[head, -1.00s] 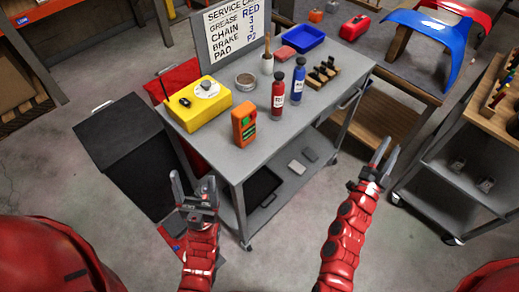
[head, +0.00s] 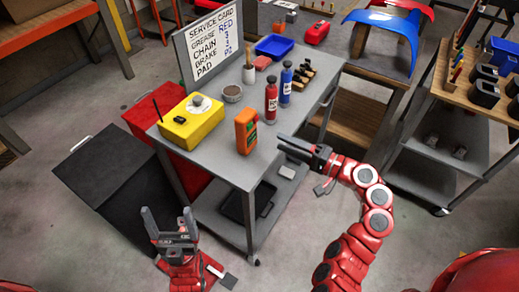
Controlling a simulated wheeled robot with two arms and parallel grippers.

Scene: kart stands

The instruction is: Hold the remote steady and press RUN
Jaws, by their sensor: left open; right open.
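An orange handheld device with a dark-green screen (head: 246,131), which looks like the remote, stands upright near the front edge of the grey cart top (head: 222,160). A RUN label cannot be read on it. My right gripper (head: 283,146) is open and empty, pointing left, a short way right of the orange device and apart from it. My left gripper (head: 168,212) is open and empty, pointing up, in front of the cart and lower left of the device.
A yellow box (head: 192,122) with an antenna and knob stands left of the device. A red bottle (head: 271,99) and a blue bottle (head: 286,82) stand behind it. A tin (head: 232,93), a blue tray (head: 276,47) and a service card board (head: 210,43) are farther back.

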